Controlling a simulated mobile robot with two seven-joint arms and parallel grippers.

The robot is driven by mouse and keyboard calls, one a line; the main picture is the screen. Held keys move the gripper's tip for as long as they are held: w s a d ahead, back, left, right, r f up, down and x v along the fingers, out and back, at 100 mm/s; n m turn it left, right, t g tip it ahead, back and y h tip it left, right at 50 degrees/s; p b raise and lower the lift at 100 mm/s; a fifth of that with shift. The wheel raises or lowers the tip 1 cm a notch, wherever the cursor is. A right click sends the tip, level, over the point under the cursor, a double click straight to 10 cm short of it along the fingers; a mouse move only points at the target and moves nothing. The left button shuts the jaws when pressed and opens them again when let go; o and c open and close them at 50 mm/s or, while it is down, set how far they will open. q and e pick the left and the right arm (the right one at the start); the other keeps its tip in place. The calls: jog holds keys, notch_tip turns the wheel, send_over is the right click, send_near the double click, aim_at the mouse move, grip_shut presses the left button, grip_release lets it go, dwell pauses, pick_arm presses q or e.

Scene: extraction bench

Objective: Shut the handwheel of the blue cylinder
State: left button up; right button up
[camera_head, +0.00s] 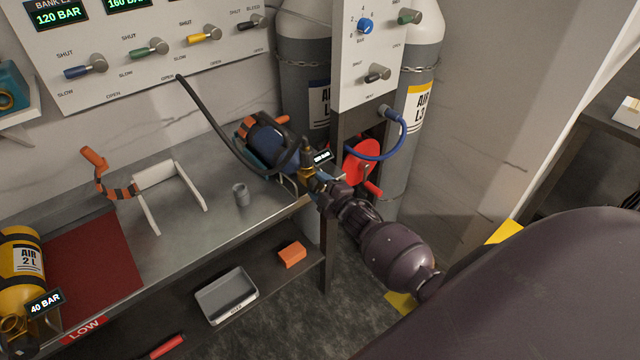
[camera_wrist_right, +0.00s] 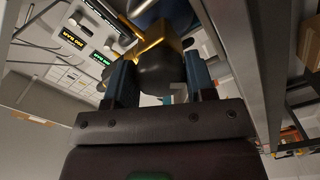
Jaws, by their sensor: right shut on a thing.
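The blue cylinder (camera_head: 268,143) lies tilted in a cradle at the right end of the steel bench, its brass valve (camera_head: 307,160) pointing to the lower right. A small pressure display (camera_head: 322,157) stands by the valve; its digits are too small to read surely. My right gripper (camera_head: 318,184) is at the valve end. In the right wrist view, its blue-grey fingers (camera_wrist_right: 160,85) are shut on a dark rounded handwheel (camera_wrist_right: 160,68) below the brass valve body (camera_wrist_right: 153,42). In the head view the handwheel is mostly hidden by the gripper. My left gripper is not in view.
A black hose (camera_head: 210,122) runs from the wall panel (camera_head: 120,60) to the valve area. A red wheel (camera_head: 358,160) and blue hose (camera_head: 385,152) are just right of the gripper.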

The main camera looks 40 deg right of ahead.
jog(key=m+p, duration=0.1)
jog(key=m, duration=0.2)
jog(key=shift+m, duration=0.3)
jog(key=m, duration=0.3)
jog(key=shift+m+p, duration=0.3)
jog(key=shift+p, duration=0.05)
jog(key=m, duration=0.2)
jog(key=shift+m, duration=0.4)
jog(key=m, duration=0.3)
jog(key=shift+m+p, duration=0.3)
jog(key=shift+p, duration=0.05)
jog(key=m, duration=0.4)
jog(key=shift+a+f+m, duration=0.1)
jog(key=shift+m, duration=0.2)
jog(key=m+b, duration=0.1)
jog(key=m, duration=0.3)
jog(key=shift+m, duration=0.3)
jog(key=m+b, duration=0.1)
jog(key=m, duration=0.2)
jog(key=shift+m+b, duration=0.35)
jog(key=shift+m, duration=0.05)
jog(key=shift+m+b, duration=0.3)
jog(key=shift+m, duration=0.5)
jog(key=shift+a, duration=0.1)
